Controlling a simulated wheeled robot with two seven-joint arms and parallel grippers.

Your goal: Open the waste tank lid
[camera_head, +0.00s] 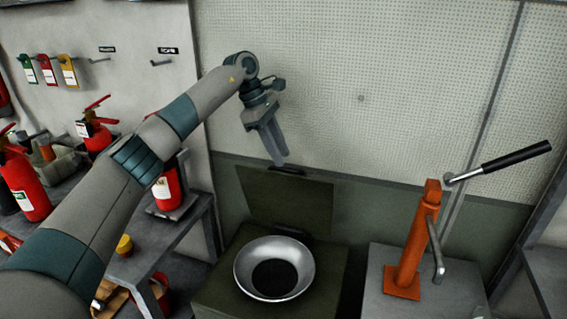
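The waste tank (215,297) is a dark olive box at the bottom centre. A shiny metal bowl-shaped funnel (244,268) with a dark centre sits in its top. The olive lid (285,208) stands upright behind the funnel, in front of the wall, so the tank is open. A dark handle (287,170) is at the lid's upper edge. My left gripper (278,163) points down, with its fingertips right by this handle. The fingers look close together; I cannot tell whether they touch the handle or hold it. My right gripper is not in view.
An orange hand pump (412,248) with a long black-gripped lever (515,158) stands on a grey box (375,285) at the right. Red fire extinguishers (27,190) and a yellow-capped item (124,245) are at the left. Coloured tags (47,70) hang on the wall.

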